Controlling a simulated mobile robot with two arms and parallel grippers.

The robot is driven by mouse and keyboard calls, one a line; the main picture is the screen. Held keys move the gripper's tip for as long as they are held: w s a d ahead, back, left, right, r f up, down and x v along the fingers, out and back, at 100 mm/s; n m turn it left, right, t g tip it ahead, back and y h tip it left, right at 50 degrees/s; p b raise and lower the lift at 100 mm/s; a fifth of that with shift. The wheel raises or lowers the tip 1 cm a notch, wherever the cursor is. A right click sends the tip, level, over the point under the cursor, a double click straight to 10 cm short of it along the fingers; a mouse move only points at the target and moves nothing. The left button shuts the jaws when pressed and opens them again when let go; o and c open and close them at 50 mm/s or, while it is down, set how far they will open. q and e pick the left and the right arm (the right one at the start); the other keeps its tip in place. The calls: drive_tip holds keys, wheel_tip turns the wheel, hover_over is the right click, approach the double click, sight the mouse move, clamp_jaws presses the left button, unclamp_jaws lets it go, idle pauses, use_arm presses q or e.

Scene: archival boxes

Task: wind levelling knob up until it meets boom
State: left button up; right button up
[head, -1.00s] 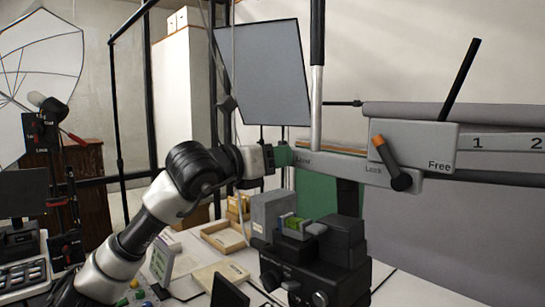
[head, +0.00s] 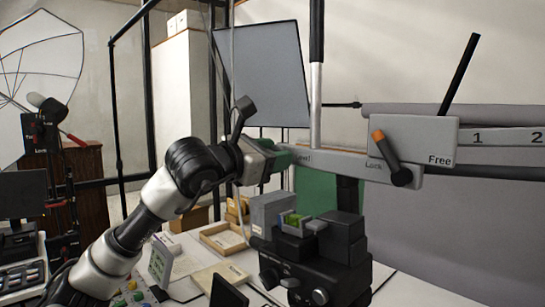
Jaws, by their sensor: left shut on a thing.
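The green levelling knob (head: 288,155) is at the boom's left end. My left gripper (head: 272,158) reaches it from the left and is shut on the knob, hiding part of it. The knob looks close against the boom's end; I cannot tell whether any gap is left. My right gripper is not in view.
An orange-tipped lever (head: 390,158) and a long black lever (head: 459,74) sit on the housing. A silver post (head: 316,105) rises by the boom. Below are black equipment (head: 315,270), grey boxes (head: 270,213) and a wooden tray (head: 223,238). A grey panel (head: 262,75) hangs behind.

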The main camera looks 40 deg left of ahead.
use_arm(q)
drive_tip(key=shift+m, duration=0.6)
drive_tip(key=o, duration=0.9)
